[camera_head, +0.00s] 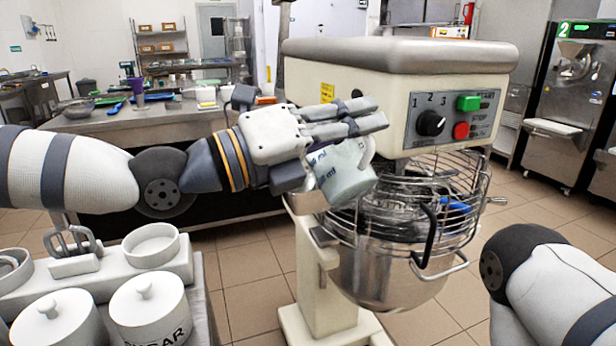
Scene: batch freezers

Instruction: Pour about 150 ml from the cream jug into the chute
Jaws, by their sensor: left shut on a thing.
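The cream jug (341,176) is pale with blue markings. My left gripper (345,122) is shut on it and holds it in the air, tilted, at the left edge of the mixer's wire guard (463,166). The gripper's fingers cover part of the jug. Whether liquid leaves it cannot be told. I cannot clearly make out the chute; a blue piece (456,206) shows at the right of the guard. The steel bowl (385,272) hangs below the guard. Only part of my right arm shows at the lower right, its gripper out of view.
The mixer head (400,60) with its control knob (430,123) and buttons stands just above and behind the jug. A counter with lidded white jars (150,308) and a white bowl (151,245) is at the lower left. A steel table (150,120) stands behind.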

